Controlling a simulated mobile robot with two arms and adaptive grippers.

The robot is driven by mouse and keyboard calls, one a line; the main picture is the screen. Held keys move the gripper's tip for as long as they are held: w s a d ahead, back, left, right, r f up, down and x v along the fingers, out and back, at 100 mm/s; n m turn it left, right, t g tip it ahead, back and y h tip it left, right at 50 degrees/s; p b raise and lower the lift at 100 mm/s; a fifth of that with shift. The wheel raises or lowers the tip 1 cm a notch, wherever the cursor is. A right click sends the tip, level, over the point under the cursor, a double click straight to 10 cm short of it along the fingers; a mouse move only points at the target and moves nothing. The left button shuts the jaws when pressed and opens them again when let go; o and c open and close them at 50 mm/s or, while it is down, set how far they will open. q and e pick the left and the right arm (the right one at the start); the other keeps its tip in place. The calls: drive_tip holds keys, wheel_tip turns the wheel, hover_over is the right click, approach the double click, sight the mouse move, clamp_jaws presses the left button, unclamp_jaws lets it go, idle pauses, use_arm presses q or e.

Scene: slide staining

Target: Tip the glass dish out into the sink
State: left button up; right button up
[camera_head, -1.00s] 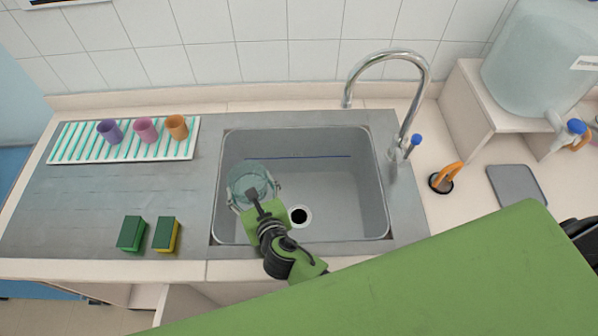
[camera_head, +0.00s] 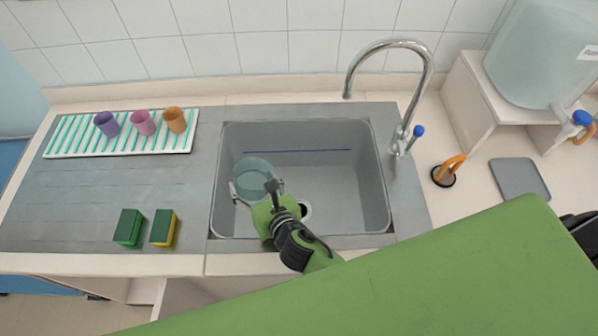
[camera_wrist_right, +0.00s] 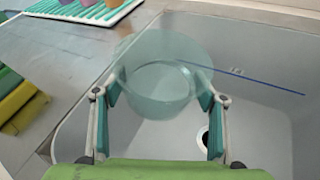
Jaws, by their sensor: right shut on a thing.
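The glass dish (camera_head: 252,177) is a round, clear, teal-tinted vessel over the left part of the grey sink (camera_head: 340,185). My right gripper (camera_head: 257,189) is shut on the dish, one finger on each side of it. In the right wrist view the dish (camera_wrist_right: 160,85) sits between the two teal-padded fingers (camera_wrist_right: 160,105), and the sink floor shows through it. The dish looks roughly upright in the wrist view; I cannot tell whether it holds liquid. The drain (camera_head: 305,210) is partly hidden behind my right gripper. My left gripper is not in view.
A chrome tap (camera_head: 425,75) stands at the sink's right rear. Left are a striped rack (camera_head: 75,143) with purple, pink and orange cups, and two sponges (camera_head: 130,228). Right are an orange-handled item (camera_head: 447,172), a grey pad (camera_head: 518,179) and a large water container (camera_head: 530,70).

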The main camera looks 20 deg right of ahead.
sight(270, 177)
drive_tip(key=shift+d+f+m+y+b, duration=0.3)
drive_tip(key=shift+d+m+y+b, duration=0.1)
drive_tip(key=shift+d+m+b, duration=0.1)
drive_tip(key=shift+w+d+r+m+y, duration=0.1)
drive_tip(key=shift+d+r+m+y, duration=0.2)
drive_tip(key=shift+d+r+m, duration=0.15)
drive_tip(key=shift+d+r, duration=0.1)
drive_tip(key=shift+d, duration=0.15)
drive_tip(key=shift+d+f+m+y+b, duration=0.25)
drive_tip(key=shift+m+y+b, duration=0.1)
drive_tip(key=shift+b, duration=0.25)
drive_tip(key=shift+d+f+m+y+b, duration=0.15)
drive_tip(key=shift+d+m+y+b, duration=0.1)
drive_tip(key=shift+d+m+b, duration=0.25)
drive_tip(key=shift+r+t, duration=0.25)
drive_tip(key=shift+t, duration=0.05)
drive_tip(key=shift+d+r+m, duration=0.15)
drive_tip(key=shift+r+m, duration=0.1)
drive_tip(key=shift+m, duration=0.15)
drive_tip(key=shift+d+r+y+b, duration=0.1)
drive_tip(key=shift+y+b, duration=0.2)
drive_tip(key=shift+b, duration=0.1)
drive_tip(key=shift+r+m+b, duration=0.25)
drive_tip(key=shift+m+b, duration=0.15)
drive_tip(key=shift+m, duration=0.1)
